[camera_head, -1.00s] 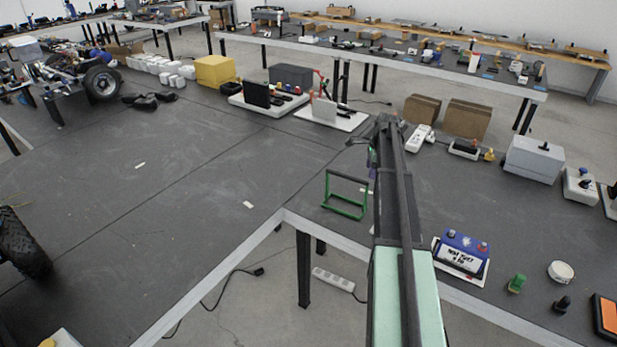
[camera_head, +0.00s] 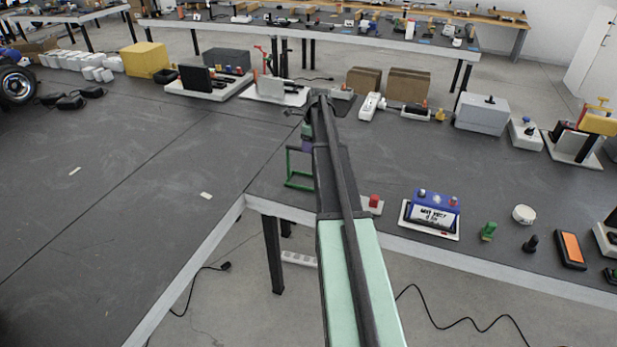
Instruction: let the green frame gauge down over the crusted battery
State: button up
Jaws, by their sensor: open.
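The green frame gauge (camera_head: 289,166) is an open frame of thin bars standing on the dark bench, just left of my arm. My arm hides its right side. The crusted battery (camera_head: 433,213) is a blue block with a white lettered label and reddish terminals. It sits on a white tray (camera_head: 448,235) near the bench's front edge, right of my arm. Any crust is too small to make out. My gripper (camera_head: 306,122) is near the arm's far end, mostly hidden by it, and open. It appears beyond the frame and apart from the battery.
A small red-topped piece (camera_head: 374,201) stands between my arm and the battery. A green piece (camera_head: 488,231), a white round pot (camera_head: 523,214) and an orange-faced device (camera_head: 571,249) lie to the right. Boxes and equipment line the back. The bench's left part is mostly clear.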

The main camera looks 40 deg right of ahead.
jog(key=f+b, duration=0.5)
jog(key=shift+w+a+f, duration=0.15)
jog(key=shift+w+f, duration=0.05)
jog(key=shift+w, duration=0.05)
jog(key=shift+r, duration=0.2)
jog(key=shift+c, duration=0.2)
grip_shut()
